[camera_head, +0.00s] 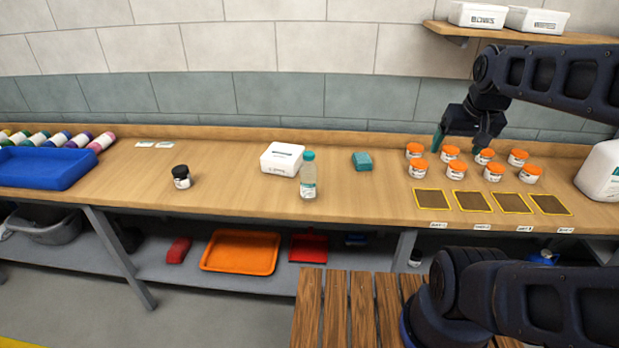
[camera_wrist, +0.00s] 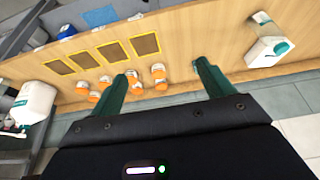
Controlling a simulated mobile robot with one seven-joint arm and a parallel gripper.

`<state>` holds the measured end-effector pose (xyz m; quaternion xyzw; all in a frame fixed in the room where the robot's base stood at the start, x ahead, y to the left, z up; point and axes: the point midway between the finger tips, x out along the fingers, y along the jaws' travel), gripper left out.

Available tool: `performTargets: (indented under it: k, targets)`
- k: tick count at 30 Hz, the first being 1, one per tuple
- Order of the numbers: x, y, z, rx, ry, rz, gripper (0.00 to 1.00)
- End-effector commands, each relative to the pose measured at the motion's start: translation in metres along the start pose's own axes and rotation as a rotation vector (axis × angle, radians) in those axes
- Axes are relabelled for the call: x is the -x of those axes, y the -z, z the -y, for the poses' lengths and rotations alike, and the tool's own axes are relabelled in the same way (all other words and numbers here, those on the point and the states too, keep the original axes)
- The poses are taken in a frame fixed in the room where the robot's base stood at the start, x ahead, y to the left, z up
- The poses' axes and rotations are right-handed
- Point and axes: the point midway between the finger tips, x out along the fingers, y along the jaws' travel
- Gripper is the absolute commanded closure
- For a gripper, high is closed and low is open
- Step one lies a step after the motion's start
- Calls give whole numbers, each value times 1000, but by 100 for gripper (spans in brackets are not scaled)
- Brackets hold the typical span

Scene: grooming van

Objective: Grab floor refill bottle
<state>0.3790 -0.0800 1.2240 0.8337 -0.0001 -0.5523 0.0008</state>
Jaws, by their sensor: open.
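A clear bottle with a teal cap (camera_head: 308,176) stands upright on the wooden bench, in front of a white box. A smaller dark-capped container (camera_head: 415,257) shows low beneath the bench beside a leg, partly hidden. I cannot tell whether either is the floor refill bottle. My gripper (camera_head: 460,138) is open and empty above the back of the bench, beside the orange-lidded jars and well right of the clear bottle. In the wrist view its two teal fingers (camera_wrist: 161,70) are spread with nothing held between them.
Several orange-lidded jars (camera_head: 494,172) stand behind dark yellow-edged mats (camera_head: 472,201). A white jug (camera_head: 602,172) is at the right end. A teal block (camera_head: 362,161), black-capped jar (camera_head: 181,177) and blue tray (camera_head: 50,167) are on the bench. An orange tray (camera_head: 240,252) lies below. A slatted wooden surface (camera_head: 350,310) is in front.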

Motion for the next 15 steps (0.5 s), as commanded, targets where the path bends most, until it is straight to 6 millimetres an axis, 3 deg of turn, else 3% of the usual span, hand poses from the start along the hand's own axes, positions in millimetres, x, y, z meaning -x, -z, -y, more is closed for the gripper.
performTargets:
  k: [8, 15]
  targets:
    - [-1, 10, 6, 59, 6, 14, 20]
    - [-12, 54, 39, 339, 38, 73, 20]
